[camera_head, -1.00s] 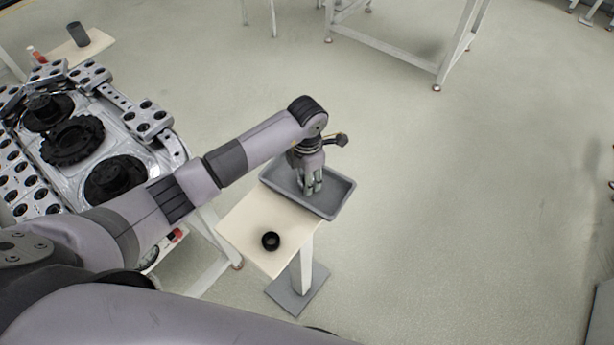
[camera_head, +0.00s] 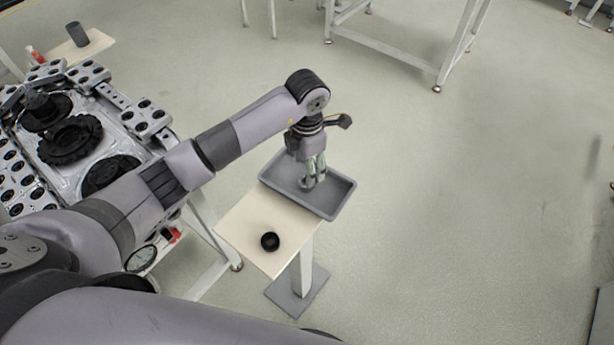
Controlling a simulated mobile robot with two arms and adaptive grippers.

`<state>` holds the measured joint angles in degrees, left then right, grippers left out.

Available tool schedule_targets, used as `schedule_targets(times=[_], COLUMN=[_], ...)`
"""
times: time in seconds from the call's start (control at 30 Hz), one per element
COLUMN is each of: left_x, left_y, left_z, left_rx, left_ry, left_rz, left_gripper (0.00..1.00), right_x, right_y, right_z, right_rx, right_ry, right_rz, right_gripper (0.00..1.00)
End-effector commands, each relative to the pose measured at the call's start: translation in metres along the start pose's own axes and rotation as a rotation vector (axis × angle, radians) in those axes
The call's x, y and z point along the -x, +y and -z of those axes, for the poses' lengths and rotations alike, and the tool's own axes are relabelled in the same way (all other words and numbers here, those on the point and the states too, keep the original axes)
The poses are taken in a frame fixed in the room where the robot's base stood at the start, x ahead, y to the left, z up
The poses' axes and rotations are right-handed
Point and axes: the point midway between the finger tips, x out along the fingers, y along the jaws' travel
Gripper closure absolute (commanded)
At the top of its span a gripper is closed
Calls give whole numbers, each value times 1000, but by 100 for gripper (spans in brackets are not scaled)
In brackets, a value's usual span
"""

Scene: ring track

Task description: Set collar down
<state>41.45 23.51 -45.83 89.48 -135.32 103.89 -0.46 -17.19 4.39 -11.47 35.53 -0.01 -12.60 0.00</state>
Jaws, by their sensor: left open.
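My left gripper (camera_head: 315,180) points down over the grey tray (camera_head: 336,206) and is open. Its fingertips are low, inside the tray's outline. A small greyish shape shows by the fingertips; I cannot tell whether it is a collar or part of the fingers. A black ring (camera_head: 270,241), which may be a collar, lies on the pale top of the small stand (camera_head: 240,236), in front of the tray and apart from the gripper. My right gripper is not in view.
A machine bed (camera_head: 75,175) with black toothed wheels and drilled blocks stands at the left. A dark cylinder (camera_head: 77,35) stands on a pale board behind it. A white frame table (camera_head: 400,50) is at the back.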

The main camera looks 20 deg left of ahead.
Motion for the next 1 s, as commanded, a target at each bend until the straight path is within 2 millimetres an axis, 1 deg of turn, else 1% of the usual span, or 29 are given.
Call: schedule_targets(times=[0.03,0.2,0.3,0.4,0.53,1.0], left_x=[9,42,55,63,67,67], left_y=[2,1,1,0,0,0], left_z=[-1,-1,-1,0,0,0], left_rx=[-1,-1,1,0,1,1], left_ry=[-5,-3,-2,0,0,0], left_rz=[-5,-3,-2,-1,0,1], left_gripper=[44,44,44,44,44,44], right_x=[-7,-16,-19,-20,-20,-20], right_y=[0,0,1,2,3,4], right_z=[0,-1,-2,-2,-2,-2], right_rx=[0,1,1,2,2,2], right_ry=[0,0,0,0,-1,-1], right_rz=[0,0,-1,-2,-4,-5], right_gripper=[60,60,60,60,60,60])
